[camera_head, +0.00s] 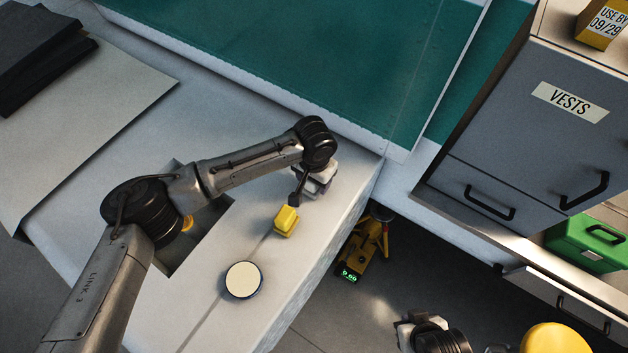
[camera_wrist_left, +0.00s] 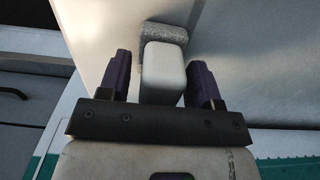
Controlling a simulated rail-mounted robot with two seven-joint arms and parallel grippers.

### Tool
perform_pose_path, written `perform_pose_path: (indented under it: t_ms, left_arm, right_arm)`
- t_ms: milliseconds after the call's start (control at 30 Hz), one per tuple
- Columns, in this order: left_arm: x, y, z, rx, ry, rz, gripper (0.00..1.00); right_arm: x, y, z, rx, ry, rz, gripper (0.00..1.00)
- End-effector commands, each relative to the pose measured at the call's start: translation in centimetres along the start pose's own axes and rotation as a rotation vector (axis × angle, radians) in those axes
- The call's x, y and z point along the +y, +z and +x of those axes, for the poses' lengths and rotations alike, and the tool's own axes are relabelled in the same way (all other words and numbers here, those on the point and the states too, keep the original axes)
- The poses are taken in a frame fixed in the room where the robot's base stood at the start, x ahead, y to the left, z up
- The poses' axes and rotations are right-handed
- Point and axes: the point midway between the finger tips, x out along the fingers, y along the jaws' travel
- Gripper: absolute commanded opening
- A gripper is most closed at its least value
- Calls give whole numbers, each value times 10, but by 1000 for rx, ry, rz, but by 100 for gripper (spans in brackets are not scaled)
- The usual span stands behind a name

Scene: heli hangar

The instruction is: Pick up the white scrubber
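The white scrubber (camera_wrist_left: 164,76), a rounded white block with a rough grey pad, is between the two dark fingers of my left gripper (camera_wrist_left: 162,60) in the left wrist view. Narrow gaps show on both sides, so the fingers are open around it. In the head view my left gripper (camera_head: 304,190) is low over the right part of the pale worktop. There I cannot make out the scrubber, which seems hidden by the gripper. My right gripper (camera_head: 405,326) is partly visible at the bottom, away from the worktop. Its fingers are not clear.
A yellow block-like thing (camera_head: 286,222) is close beside my left gripper. A round cream-topped disc (camera_head: 243,280) lies nearer the front edge. A recess (camera_head: 196,246) opens left of it. A grey cabinet (camera_head: 555,120) stands right. A yellow device (camera_head: 366,246) is below the edge.

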Motion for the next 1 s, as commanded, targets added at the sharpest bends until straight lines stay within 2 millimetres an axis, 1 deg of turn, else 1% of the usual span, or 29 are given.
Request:
perform_pose_path:
  t_ms: [33,67,467,767,867,1000]
  left_arm:
    - [0,0,0,0,0,0,54]
    - [0,0,0,0,0,0,51]
    - [0,0,0,0,0,0,13]
    - [0,0,-3,1,0,0,13]
    - [0,-1,-8,2,1,0,12]
    - [0,-1,-25,3,2,1,12]
  right_arm:
    - [0,0,0,0,1,-1,0]
    - [0,0,0,0,1,-1,0]
    - [3,0,0,-1,8,-10,0]
    - [2,0,1,-1,6,-7,0]
    - [2,1,2,0,4,-5,0]
    - [0,2,7,0,2,-2,0]
